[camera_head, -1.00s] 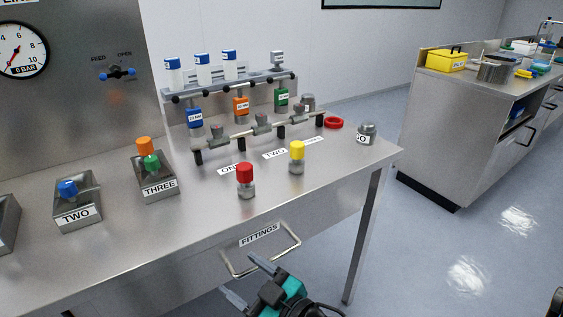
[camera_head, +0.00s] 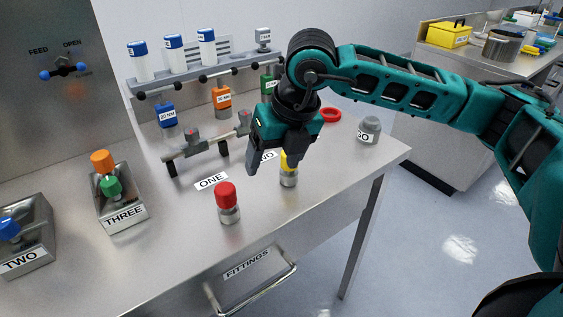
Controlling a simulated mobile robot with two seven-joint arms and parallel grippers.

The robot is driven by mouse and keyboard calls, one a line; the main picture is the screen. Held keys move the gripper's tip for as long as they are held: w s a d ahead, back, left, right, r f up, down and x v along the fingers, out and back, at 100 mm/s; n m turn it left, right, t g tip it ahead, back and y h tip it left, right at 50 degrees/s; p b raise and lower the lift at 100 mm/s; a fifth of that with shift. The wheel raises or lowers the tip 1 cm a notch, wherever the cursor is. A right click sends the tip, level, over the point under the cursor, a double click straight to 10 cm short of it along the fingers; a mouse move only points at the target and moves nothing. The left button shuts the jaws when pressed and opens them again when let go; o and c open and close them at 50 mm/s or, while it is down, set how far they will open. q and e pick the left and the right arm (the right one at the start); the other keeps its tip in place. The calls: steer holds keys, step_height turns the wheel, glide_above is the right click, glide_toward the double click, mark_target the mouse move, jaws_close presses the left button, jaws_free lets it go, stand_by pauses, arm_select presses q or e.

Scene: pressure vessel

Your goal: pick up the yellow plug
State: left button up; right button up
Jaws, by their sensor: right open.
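The yellow plug (camera_head: 288,178) stands upright on the steel table, right of the red plug. It has a yellow cap on a metal lower part. My right gripper (camera_head: 271,168) points down in front of it, and its fingers hide part of the yellow cap. The jaws are open. One finger overlaps the yellow cap in the picture; I cannot tell whether it touches. The other finger hangs to the left over the table. My left gripper is not in view.
The red plug (camera_head: 228,202) stands close by on the left. A pipe manifold (camera_head: 208,142) and a rack of bottles (camera_head: 205,80) are behind. A red ring (camera_head: 329,114) and a grey fitting (camera_head: 369,130) lie to the right. Bare table lies in front of the yellow plug.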

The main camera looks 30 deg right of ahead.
steer(key=w+d+r+m+h, duration=0.1)
steer(key=w+d+r+h, duration=0.15)
steer(key=d, duration=0.35)
steer(key=shift+t, duration=0.4)
steer(key=x, duration=0.5)
steer(key=shift+s+a+f, duration=0.1)
steer(key=shift+a+f, duration=0.1)
steer(key=shift+f, duration=0.3)
steer(key=p+x, duration=0.1)
steer(key=x, duration=0.5)
steer(key=shift+d+f, duration=0.25)
steer(key=shift+r, duration=0.1)
jaws_close()
steer(key=shift+r, duration=0.1)
step_height(320, 180, up, 20)
